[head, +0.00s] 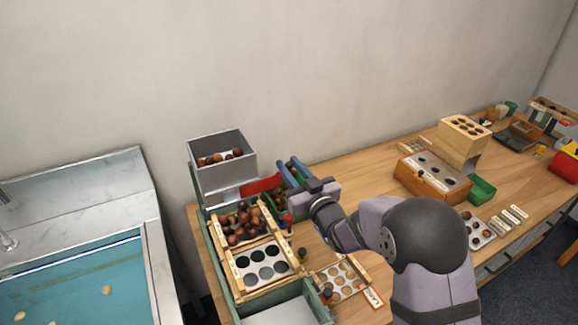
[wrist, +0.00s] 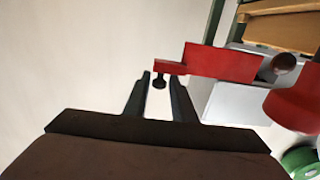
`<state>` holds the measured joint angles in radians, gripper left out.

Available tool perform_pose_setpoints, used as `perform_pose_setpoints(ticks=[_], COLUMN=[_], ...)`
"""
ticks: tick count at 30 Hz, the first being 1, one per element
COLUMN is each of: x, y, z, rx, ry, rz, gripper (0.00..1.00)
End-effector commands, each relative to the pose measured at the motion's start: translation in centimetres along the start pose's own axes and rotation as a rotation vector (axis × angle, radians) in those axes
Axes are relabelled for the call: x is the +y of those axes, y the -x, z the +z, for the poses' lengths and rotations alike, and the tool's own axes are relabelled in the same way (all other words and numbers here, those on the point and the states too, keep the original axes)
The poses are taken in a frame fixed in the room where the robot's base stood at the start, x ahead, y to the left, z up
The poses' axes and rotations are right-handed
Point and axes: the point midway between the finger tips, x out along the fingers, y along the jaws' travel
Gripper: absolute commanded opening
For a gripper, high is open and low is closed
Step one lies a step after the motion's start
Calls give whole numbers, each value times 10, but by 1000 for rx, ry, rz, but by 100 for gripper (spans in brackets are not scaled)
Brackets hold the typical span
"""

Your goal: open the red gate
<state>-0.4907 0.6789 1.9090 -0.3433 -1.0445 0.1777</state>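The red gate (head: 262,185) is a flat red plate at the foot of the grey hopper (head: 222,160), at the end towards my gripper. My gripper (head: 288,166) is just right of the gate in the head view. Whether a finger touches the knob is unclear.
Chestnuts lie in the hopper and in a wooden-framed tray (head: 262,207) below it. A sheet with dark round holes (head: 262,264) is nearer. A water basin (head: 80,285) stands at left. A red round object (wrist: 297,100) is right of the fingers in the wrist view.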

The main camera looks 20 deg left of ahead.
Motion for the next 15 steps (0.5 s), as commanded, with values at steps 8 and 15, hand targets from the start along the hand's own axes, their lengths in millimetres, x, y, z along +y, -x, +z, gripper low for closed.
perform_pose_setpoints(ticks=[8, 15], x=[1, 1], y=[34, 57], z=[1, 0], rx=[0, 1], ry=[0, 1], rz=[3, 1], gripper=[24, 24])
